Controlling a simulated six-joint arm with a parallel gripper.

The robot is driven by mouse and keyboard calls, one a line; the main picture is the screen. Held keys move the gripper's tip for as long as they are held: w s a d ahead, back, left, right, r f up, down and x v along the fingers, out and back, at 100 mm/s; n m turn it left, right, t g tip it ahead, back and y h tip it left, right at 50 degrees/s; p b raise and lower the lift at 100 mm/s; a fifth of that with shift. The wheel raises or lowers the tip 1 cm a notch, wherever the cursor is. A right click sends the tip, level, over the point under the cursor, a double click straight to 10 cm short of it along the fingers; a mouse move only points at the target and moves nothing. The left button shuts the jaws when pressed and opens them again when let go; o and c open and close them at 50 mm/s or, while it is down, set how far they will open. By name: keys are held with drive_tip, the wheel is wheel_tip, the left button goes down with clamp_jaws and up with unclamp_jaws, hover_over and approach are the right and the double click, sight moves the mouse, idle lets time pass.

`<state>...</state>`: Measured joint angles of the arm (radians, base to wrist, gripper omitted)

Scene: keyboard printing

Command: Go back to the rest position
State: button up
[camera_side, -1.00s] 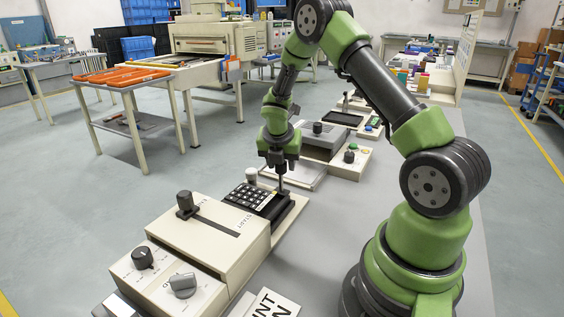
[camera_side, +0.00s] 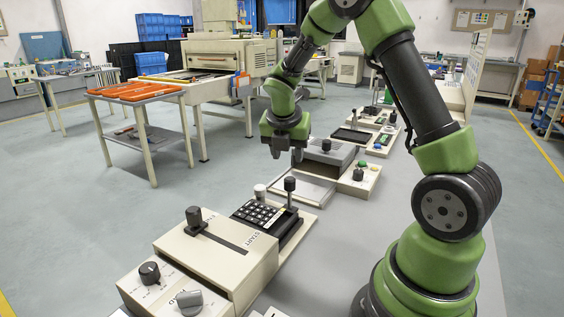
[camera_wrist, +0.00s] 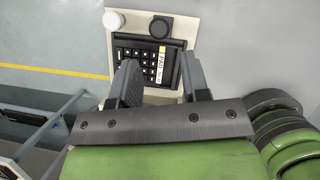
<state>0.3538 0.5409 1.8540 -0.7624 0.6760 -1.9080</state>
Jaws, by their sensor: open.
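My gripper (camera_side: 286,154) hangs in the air above and behind the keyboard unit, its fingers pointing down. In the wrist view my gripper (camera_wrist: 160,82) shows two dark fingers spread apart with nothing between them. The black keyboard (camera_side: 259,213) lies in its cream holder beside the cream printing machine (camera_side: 215,254). It also shows beyond the fingers in the wrist view (camera_wrist: 135,50), with a yellow label on it. A dark knob on a post (camera_side: 290,185) stands upright at the keyboard's right, clear of my gripper.
A white knob (camera_side: 260,191) stands behind the keyboard. A grey box unit (camera_side: 325,158) and a cream panel with buttons (camera_side: 358,178) stand farther back on the bench. The grey bench top (camera_side: 345,230) between the machine and my arm's base is largely bare.

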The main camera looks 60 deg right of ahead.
drive_tip(key=s+a+r+m+t+y, duration=0.3)
drive_tip(key=s+a+r+m, duration=0.4)
drive_tip(key=m, duration=0.5)
drive_tip(key=s+a+r+m+t+y, duration=0.2)
drive_tip(key=s+a+r+m, duration=0.4)
drive_tip(key=s+a+m, duration=0.3)
drive_tip(key=a+m+y, duration=0.1)
drive_tip(key=a+m, duration=0.2)
drive_tip(key=m, duration=0.1)
drive_tip(key=shift+s+a+r+t, duration=0.25)
drive_tip(key=shift+a+r+t, duration=0.05)
drive_tip(key=shift+r+t, duration=0.1)
